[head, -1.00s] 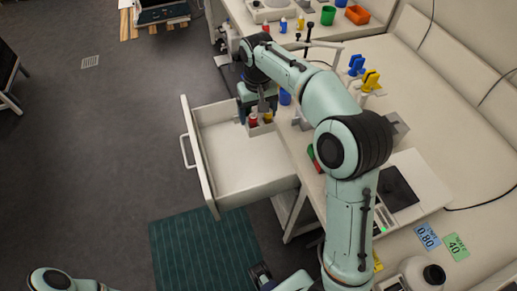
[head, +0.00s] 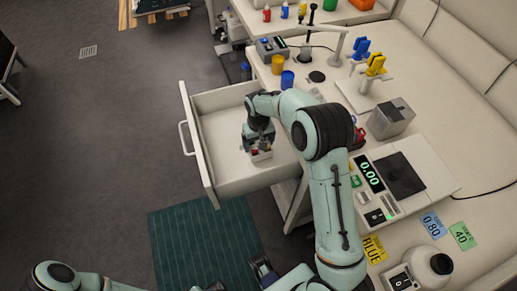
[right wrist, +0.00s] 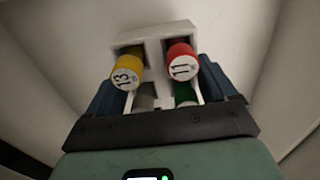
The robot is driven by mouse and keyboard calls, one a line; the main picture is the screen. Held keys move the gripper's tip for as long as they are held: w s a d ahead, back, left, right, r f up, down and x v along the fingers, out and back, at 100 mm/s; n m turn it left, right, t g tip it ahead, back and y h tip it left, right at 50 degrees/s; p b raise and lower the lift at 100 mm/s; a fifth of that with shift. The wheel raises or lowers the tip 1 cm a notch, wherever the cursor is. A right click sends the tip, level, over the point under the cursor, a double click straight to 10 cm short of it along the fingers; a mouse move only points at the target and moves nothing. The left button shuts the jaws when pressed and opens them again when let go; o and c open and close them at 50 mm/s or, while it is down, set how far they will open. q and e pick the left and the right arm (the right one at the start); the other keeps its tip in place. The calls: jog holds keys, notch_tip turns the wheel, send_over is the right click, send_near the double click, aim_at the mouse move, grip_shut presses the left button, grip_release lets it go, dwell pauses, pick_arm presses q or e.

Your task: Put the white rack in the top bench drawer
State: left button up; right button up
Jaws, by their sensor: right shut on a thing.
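The open drawer (head: 215,165) sticks out to the left from under the bench and is otherwise empty. My right gripper (head: 260,142) is shut on the small white rack (head: 263,156), inside the drawer's outline on its right side. In the right wrist view the white rack (right wrist: 158,35) sits between the two fingers (right wrist: 163,95). It holds a yellow-capped vial marked 13 (right wrist: 127,72), a red-capped vial marked 11 (right wrist: 182,66), a grey one and a green one. I cannot tell if the rack touches the drawer floor. My left gripper (head: 240,277) is partly cut off at the bottom edge.
The drawer's front panel with its handle (head: 184,138) faces left over clear floor. A green mat (head: 205,240) lies below the drawer.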

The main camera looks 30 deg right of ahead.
jog(key=shift+f, duration=2.15)
jog(key=o, duration=0.9)
jog(key=shift+f, duration=0.15)
jog(key=shift+r, duration=0.2)
notch_tip(320, 180, up, 12)
jog(key=shift+p, duration=0.35)
